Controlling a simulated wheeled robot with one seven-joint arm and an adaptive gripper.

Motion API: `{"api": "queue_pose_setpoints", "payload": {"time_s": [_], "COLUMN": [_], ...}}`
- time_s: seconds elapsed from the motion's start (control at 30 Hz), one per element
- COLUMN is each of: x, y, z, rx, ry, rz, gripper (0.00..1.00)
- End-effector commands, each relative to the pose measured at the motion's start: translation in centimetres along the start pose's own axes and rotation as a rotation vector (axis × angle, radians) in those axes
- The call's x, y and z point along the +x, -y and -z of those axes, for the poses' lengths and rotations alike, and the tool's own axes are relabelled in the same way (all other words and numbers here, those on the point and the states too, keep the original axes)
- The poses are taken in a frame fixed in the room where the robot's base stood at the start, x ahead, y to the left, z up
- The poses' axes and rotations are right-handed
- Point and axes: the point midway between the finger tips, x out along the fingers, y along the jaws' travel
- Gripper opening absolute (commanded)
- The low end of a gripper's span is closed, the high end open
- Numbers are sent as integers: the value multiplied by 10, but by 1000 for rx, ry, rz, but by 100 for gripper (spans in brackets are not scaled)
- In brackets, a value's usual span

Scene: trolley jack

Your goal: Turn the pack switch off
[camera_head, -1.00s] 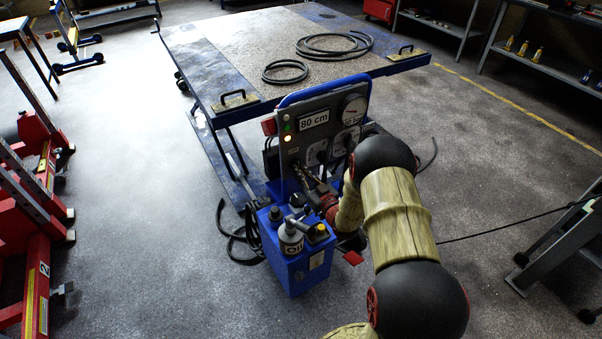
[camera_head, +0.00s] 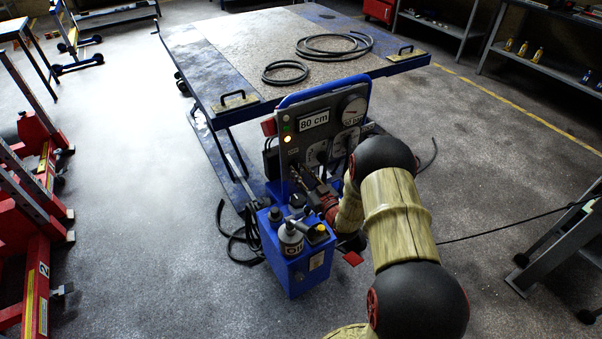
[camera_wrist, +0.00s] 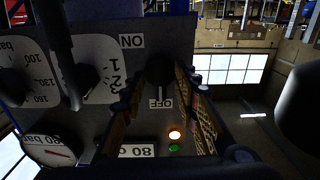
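The control panel (camera_head: 300,118) of the blue pack stands at the front of the lift table. In the wrist view the picture is upside down, and a dark switch knob (camera_wrist: 160,68) sits between an ON label (camera_wrist: 132,41) and an OFF label (camera_wrist: 160,104). My gripper (camera_wrist: 160,95) is open, with one patterned finger on each side of the knob; I cannot tell whether they touch it. In the head view my gripper (camera_head: 311,184) is at the lower panel, partly hidden by my arm. An orange lamp (camera_wrist: 175,134) is lit beside a green one (camera_wrist: 174,148).
Other knobs and gauges (camera_wrist: 30,70) sit beside the switch. The lift table (camera_head: 225,55) is behind the panel.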

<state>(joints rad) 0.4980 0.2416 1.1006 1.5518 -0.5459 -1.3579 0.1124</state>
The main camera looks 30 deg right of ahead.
Motion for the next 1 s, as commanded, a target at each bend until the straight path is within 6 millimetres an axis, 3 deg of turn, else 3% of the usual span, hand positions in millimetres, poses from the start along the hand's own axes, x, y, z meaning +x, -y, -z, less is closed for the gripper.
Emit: {"api": "queue_pose_setpoints", "payload": {"time_s": [0.17, 0.6, 0.8, 1.0], "x": [-16, -100, -117, -120], "y": [-1, -1, 0, 0], "z": [0, 0, -1, -1], "rx": [1, 1, 0, 0], "ry": [2, 1, 2, 1], "rz": [-2, -4, -1, 0], "gripper": [30, 30, 30, 30]}}
